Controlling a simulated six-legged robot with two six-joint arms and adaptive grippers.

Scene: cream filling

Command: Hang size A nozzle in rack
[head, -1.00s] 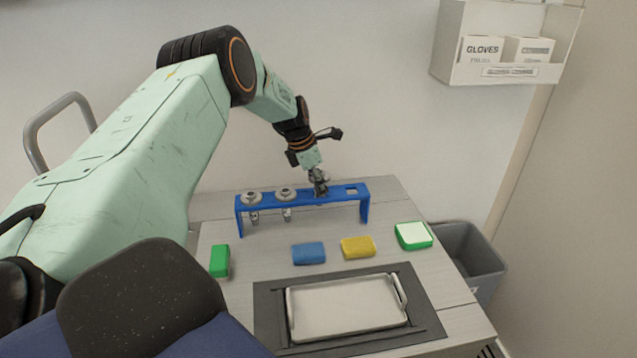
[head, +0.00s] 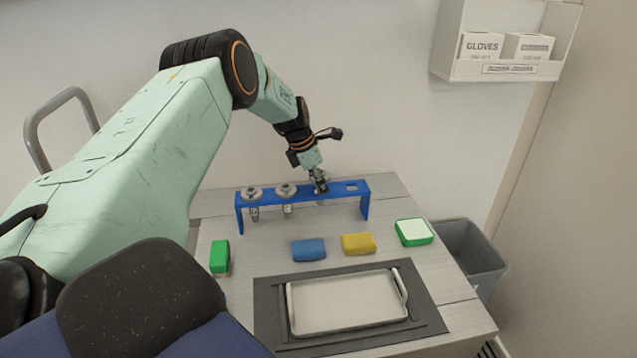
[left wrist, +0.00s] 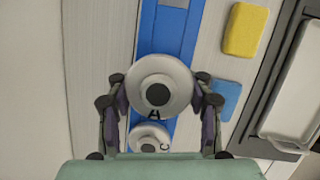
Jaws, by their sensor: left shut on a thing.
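The size A nozzle (left wrist: 150,88) is a grey, round-flanged piece with a letter A on it. In the left wrist view it sits between the two fingers of my left gripper (left wrist: 160,92), which is shut on it. In the head view my left gripper (head: 319,180) is at the blue rack (head: 364,205), right of the two hanging nozzles, and mostly hides the nozzle. I cannot tell whether the nozzle is seated in the rack or just above it. One hanging nozzle (left wrist: 148,137) is marked C; the leftmost nozzle (head: 251,192) hangs at the rack's left end. My right gripper is not in view.
The rack's square opening (head: 351,187) at the right is empty. In front lie a green block (head: 219,257), a blue block (head: 308,250), a yellow block (head: 358,244) and a green-white block (head: 414,232). A white tray (head: 345,305) lies nearer; a grey bin (head: 470,250) stands right.

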